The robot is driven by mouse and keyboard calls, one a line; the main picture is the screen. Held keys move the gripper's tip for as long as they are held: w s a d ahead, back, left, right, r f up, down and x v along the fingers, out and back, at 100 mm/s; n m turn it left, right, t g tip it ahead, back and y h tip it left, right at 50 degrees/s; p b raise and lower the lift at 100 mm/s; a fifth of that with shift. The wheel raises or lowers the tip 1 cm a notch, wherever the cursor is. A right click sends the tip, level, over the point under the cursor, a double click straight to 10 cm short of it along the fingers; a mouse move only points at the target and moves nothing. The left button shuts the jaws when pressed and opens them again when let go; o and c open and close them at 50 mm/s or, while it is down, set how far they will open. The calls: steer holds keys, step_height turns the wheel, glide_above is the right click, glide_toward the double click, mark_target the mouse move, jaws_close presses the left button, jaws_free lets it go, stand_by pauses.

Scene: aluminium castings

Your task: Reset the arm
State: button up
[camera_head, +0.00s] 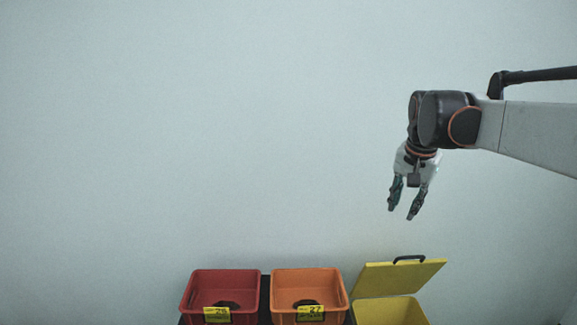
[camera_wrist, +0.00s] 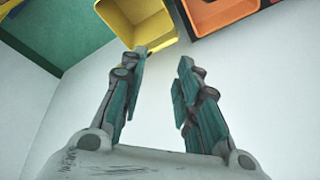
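My arm reaches in from the right edge in the head view, with the wrist bent downward. My gripper (camera_head: 402,214) hangs in the air above the yellow bin and in front of the pale wall. Its two fingers are spread apart. In the wrist view my gripper (camera_wrist: 162,62) also shows open, with nothing between the fingers.
A red bin (camera_head: 188,294), an orange bin (camera_head: 343,294) and a yellow bin (camera_head: 362,312) stand in a row at the bottom. The yellow lid (camera_head: 400,277) is raised, with a black handle. Dark items lie in the red and orange bins. The space left of my arm is clear.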

steer(key=s+a+f+n+t, duration=0.1)
steer(key=s+f, duration=0.3)
steer(key=s, duration=0.5)
steer(key=s+a+f+n+t+b, duration=0.1)
steer(key=s+a+f+n, duration=0.3)
steer(key=s, duration=0.5)
steer(key=s+a+f+n+t, duration=0.1)
steer(key=s+a+f+n, duration=0.2)
steer(key=s, duration=0.7)
step_height(320, 180, down, 3)
steer(key=shift+r+t+y, duration=0.1)
steer(key=shift+t+y, duration=0.2)
steer(key=shift+t, duration=0.1)
